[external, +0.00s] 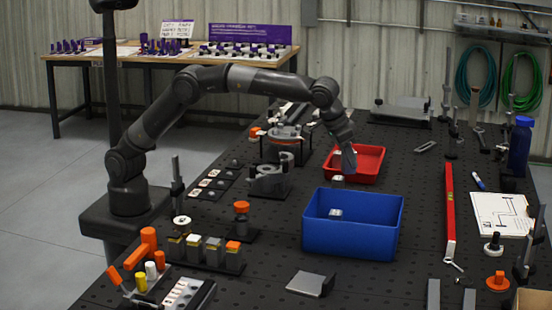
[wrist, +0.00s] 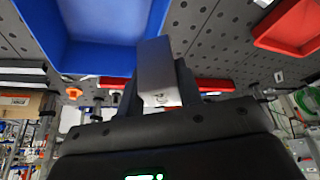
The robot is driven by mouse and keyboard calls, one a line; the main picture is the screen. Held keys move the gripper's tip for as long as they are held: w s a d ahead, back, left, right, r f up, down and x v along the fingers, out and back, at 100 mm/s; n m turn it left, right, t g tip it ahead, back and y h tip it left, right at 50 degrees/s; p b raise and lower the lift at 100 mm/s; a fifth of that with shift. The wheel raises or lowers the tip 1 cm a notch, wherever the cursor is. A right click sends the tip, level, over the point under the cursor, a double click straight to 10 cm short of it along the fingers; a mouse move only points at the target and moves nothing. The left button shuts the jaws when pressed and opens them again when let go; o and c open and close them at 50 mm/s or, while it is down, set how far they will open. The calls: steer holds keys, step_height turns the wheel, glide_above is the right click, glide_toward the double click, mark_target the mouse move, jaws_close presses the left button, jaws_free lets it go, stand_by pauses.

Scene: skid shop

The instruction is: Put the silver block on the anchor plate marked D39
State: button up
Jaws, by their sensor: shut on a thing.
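My gripper (external: 342,168) is shut on a small silver block (external: 338,181), above the table between the red tray and the blue bin. In the wrist view the silver block (wrist: 157,72) stands out from between the fingers. Small dark plates with pale markings (external: 212,183) lie on the table at the left, near my base. Their lettering is too small to read, so I cannot tell which is D39. Another silver piece (external: 335,213) lies inside the blue bin.
The blue bin (external: 352,240) stands in front of my gripper, and the red tray (external: 370,163) is just behind it. A red level (external: 449,215) lies at the right.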

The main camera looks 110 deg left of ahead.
steer(key=s+d+m, duration=0.1)
steer(key=s+d, duration=0.1)
steer(key=d, duration=0.7)
steer(key=s+d+m+h, duration=0.1)
steer(key=s+d, duration=0.1)
steer(key=d, duration=0.8)
steer(key=shift+s+m, duration=0.35)
steer(key=shift+m, duration=0.05)
steer(key=s+d+m, duration=0.1)
steer(key=s+d, duration=0.2)
steer(key=d, duration=0.3)
steer(key=s+d+m, duration=0.1)
steer(key=s+d, duration=0.2)
steer(key=d, duration=0.3)
steer(key=s+d+m+h, duration=0.1)
steer(key=s+d, duration=0.3)
steer(key=d, duration=0.2)
steer(key=shift+d+t, duration=0.1)
steer(key=shift+t, duration=0.3)
glide_toward(310, 277)
steer(key=shift+w+r, duration=0.1)
steer(key=shift+w, duration=0.6)
steer(key=shift+w+f, duration=0.25)
steer(key=shift+f, duration=1.85)
steer(key=shift+f, duration=0.1)
steer(key=o, duration=1.1)
steer(key=shift+f, duration=0.1)
